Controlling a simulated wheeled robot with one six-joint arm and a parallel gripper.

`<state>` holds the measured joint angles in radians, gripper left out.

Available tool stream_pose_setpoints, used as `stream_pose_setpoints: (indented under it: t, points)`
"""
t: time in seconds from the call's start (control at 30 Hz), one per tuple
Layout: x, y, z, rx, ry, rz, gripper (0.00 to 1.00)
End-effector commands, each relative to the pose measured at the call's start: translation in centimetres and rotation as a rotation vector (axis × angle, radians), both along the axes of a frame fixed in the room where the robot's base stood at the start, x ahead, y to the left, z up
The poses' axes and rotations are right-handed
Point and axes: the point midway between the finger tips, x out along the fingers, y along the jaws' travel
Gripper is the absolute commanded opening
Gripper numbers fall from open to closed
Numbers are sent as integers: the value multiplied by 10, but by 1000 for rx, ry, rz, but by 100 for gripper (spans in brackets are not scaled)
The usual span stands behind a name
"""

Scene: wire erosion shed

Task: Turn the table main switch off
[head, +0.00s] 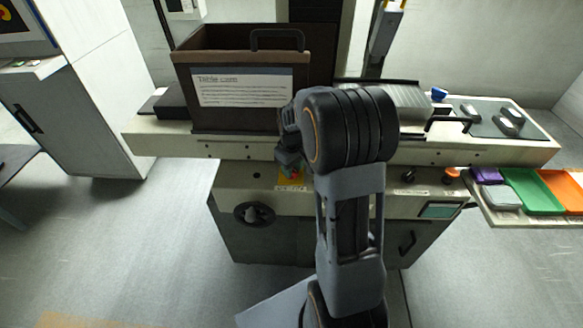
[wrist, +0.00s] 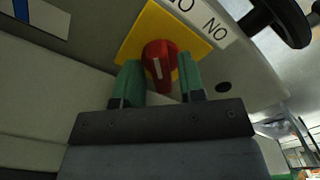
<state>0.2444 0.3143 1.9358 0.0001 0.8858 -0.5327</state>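The table main switch is a red rotary knob (wrist: 160,60) with a white pointer line, on a yellow plate (wrist: 133,42). A white label (wrist: 208,24) with large letters lies beside the plate. My gripper (wrist: 160,80) is open, with one green-padded finger on each side of the knob. Whether the pads touch it is not clear. In the head view the yellow plate (head: 291,180) shows on the machine's front, below the table edge. My gripper (head: 290,162) is in front of it, partly hidden by my arm.
A black handwheel (head: 254,213) sits left of the switch on the machine front. A brown box (head: 240,75) with a text sheet stands on the machine table (head: 165,140) above. Green and orange trays (head: 532,190) are at the right. The floor at the left is clear.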

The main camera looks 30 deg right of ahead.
Motion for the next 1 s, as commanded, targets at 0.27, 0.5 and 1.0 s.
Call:
stream_pose_setpoints:
  t: [0.27,0.5,1.0]
  points:
    - [-1,0,-1,1,4,-2,45]
    - [0,0,18,0,0,-3,45]
    - [0,0,113,0,1,-1,45]
